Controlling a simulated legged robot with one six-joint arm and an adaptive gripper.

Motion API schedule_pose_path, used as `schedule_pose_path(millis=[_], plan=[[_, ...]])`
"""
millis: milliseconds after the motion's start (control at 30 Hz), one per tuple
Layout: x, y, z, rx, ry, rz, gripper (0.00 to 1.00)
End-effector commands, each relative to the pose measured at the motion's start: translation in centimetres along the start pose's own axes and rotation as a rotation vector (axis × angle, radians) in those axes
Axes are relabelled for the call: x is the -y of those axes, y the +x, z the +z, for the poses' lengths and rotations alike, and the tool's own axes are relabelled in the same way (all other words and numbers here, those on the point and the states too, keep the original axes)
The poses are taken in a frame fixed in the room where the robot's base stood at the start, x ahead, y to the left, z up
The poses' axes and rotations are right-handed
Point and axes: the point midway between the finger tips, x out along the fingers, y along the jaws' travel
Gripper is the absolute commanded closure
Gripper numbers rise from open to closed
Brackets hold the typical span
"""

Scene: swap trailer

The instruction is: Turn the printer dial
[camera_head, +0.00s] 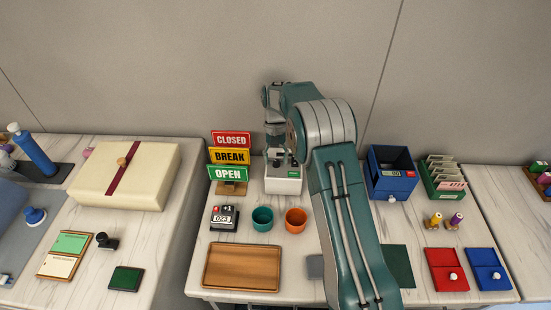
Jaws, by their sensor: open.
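A small white boxy device (284,185), which looks like the printer, stands at the back of the middle table. It has a small coloured mark on its front. My gripper (281,160) points down just above the device, with its jaws open and nothing seen between them. I cannot tell whether the fingertips touch it. No dial can be made out; the gripper covers the device's top, and my arm passes close along its right side.
Left of the device stand the CLOSED, BREAK and OPEN signs (230,155). In front are a counter (224,218), a teal cup (262,218), an orange cup (296,220) and a wooden tray (242,289). A blue box (392,184) stands right of my arm.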

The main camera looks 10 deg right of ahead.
Motion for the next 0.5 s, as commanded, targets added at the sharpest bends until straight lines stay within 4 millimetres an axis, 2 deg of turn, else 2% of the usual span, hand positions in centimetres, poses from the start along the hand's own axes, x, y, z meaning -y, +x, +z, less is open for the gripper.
schedule_pose_path(millis=[167,500], plan=[[0.0,-0.9,0.3,-0.002,0.0,0.0,0.33],[0.1,-6.9,2.7,-0.003,-0.001,0.0,0.33]])
